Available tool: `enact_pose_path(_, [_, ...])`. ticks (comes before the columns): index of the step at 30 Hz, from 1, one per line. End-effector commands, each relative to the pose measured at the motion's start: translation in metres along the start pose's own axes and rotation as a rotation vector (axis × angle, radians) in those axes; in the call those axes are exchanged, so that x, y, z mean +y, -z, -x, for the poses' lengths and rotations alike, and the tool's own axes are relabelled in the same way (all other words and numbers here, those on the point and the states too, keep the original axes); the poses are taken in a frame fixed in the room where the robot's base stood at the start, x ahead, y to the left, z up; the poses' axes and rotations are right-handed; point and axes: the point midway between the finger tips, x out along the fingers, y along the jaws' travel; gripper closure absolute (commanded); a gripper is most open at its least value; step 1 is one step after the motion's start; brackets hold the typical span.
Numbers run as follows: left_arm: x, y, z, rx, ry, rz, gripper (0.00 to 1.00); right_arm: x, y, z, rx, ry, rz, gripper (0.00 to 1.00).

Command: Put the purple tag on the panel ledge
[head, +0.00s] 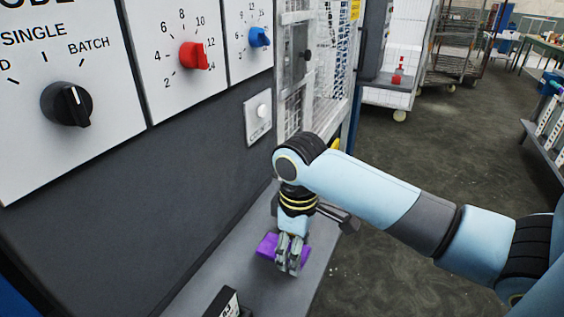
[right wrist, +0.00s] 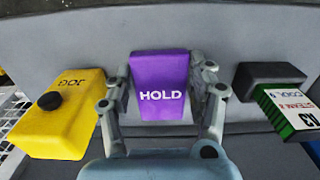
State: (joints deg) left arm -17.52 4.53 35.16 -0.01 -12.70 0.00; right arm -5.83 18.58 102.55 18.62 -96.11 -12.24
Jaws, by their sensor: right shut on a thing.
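The purple tag (head: 266,245) is a block marked HOLD, and it shows face-on in the right wrist view (right wrist: 160,97). My right gripper (head: 288,266) points down over the grey panel ledge (head: 222,262). Its fingers are shut on the tag, one on each side in the right wrist view (right wrist: 160,105). The tag is at or just above the ledge; I cannot tell whether it touches. The fingers hide part of it in the head view. My left gripper is not in view.
In the right wrist view a yellow JOG box (right wrist: 66,112) with a black knob is left of the tag. A dark block (right wrist: 268,75) and a green-edged A3 label piece (right wrist: 290,108) are to its right. The control panel (head: 110,200) rises behind the ledge.

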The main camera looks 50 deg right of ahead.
Motion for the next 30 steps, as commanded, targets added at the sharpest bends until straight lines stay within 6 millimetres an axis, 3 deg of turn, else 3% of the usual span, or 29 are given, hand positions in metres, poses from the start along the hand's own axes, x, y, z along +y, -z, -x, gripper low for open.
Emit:
enact_pose_path(6, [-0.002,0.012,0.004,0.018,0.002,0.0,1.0,-0.017,0.019,-0.014,0.001,0.001,0.0,0.76])
enact_pose_path(15, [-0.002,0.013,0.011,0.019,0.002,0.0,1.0,-0.017,0.019,-0.052,-0.002,0.0,0.001,0.76])
enact_pose_path(26, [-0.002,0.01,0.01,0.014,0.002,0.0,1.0,-0.017,0.019,-0.057,0.0,-0.001,0.001,0.76])
enact_pose_path(27, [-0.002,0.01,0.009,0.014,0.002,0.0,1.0,-0.017,0.019,-0.058,0.0,-0.001,0.001,0.43])
enact_pose_path(30, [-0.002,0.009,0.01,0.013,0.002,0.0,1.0,-0.016,0.019,-0.058,0.0,-0.002,0.001,0.3])
